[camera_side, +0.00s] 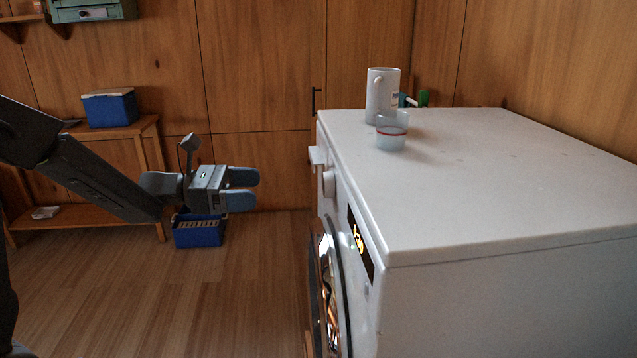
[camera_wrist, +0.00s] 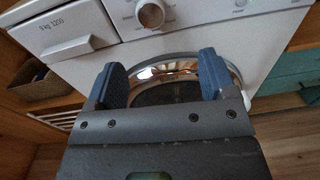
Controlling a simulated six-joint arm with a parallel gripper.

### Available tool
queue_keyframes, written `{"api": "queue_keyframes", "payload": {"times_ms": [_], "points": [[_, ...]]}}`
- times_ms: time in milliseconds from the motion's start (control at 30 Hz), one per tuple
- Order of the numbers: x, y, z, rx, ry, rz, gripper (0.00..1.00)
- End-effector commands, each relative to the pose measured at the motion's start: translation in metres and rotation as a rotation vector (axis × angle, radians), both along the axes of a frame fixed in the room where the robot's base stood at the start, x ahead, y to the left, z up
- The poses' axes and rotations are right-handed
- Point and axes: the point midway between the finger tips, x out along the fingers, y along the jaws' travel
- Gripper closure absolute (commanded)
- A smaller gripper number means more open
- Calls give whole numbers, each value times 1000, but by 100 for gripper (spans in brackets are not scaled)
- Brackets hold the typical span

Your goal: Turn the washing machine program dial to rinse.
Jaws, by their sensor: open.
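The white washing machine (camera_side: 520,175) stands at the right in the side view, and its front panel (camera_wrist: 197,22) fills the top of the wrist view. My gripper (camera_side: 258,188) is open and empty, left of the machine front and clear of the dial. In the wrist view, its blue fingers (camera_wrist: 162,75) are apart, below the dial and in front of the round door (camera_wrist: 170,92).
A detergent drawer (camera_wrist: 66,32) is left of the dial. A white jug (camera_side: 380,97) and clear cup (camera_side: 391,130) stand on the machine top. A blue box (camera_side: 110,108) sits on a wooden shelf, and a blue crate (camera_side: 198,232) is behind my gripper. Space before the dial is free.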

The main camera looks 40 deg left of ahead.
Motion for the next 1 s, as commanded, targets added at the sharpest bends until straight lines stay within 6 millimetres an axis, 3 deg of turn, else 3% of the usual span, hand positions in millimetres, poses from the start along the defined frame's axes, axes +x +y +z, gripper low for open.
{"api": "queue_keyframes", "payload": {"times_ms": [167,700,1000], "points": [[10,7,-2,-52,13,42,23],[78,-65,-3,-47,12,37,23],[101,-87,-2,-47,12,40,23]]}}
